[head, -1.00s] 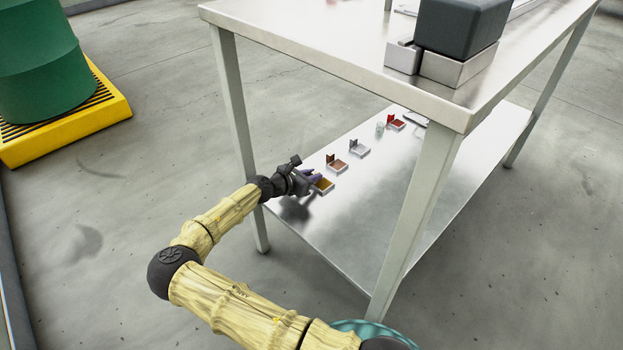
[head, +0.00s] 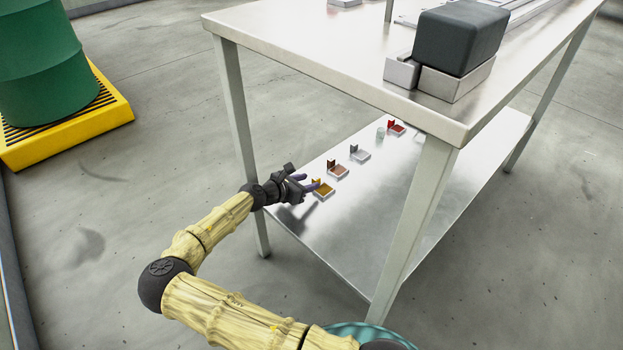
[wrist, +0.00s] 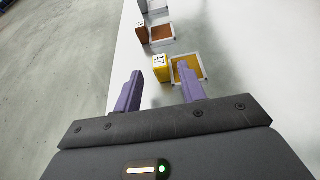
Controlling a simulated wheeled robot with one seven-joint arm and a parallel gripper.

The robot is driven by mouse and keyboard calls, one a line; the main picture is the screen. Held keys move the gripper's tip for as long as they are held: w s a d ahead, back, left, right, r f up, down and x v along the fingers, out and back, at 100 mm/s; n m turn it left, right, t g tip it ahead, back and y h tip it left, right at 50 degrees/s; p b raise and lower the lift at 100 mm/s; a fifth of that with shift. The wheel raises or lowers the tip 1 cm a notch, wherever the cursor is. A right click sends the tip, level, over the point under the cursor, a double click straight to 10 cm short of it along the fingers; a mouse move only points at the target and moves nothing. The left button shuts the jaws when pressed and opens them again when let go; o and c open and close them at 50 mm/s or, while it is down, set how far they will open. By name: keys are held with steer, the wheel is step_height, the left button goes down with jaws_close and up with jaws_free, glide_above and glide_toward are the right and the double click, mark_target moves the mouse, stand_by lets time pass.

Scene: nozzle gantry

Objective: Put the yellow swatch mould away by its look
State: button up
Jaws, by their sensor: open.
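A small yellow item sits at the near left end of the table's lower shelf, in the head view (head: 322,191). In the wrist view it shows as a white-rimmed square tray with an ochre floor (wrist: 188,70), with an upright yellow piece with dark marks (wrist: 161,68) beside its left edge. I cannot tell a separate yellow mould from these. My gripper (head: 303,183) is open, with nothing visible between its purple fingers (wrist: 160,92). The fingers point at the yellow pieces; the right fingertip overlaps the tray in the wrist view. Whether it touches is unclear.
Similar trays stand in a row beyond: brown (head: 339,171), white (head: 360,154) and red (head: 397,129). A small pale cylinder (head: 381,134) stands near the red one. The shelf's right side is clear.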

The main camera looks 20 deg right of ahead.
steer(key=p+v, duration=0.1)
steer(key=v, duration=0.1)
steer(key=p+v, duration=0.1)
steer(key=v, duration=0.2)
steer(key=p+v, duration=0.1)
steer(key=v, duration=0.2)
steer(key=shift+d+r, duration=0.15)
steer(key=shift+r, duration=0.15)
steer(key=shift+s+a+p, duration=0.3)
steer(key=shift+a, duration=0.3)
steer(key=shift+d, duration=0.1)
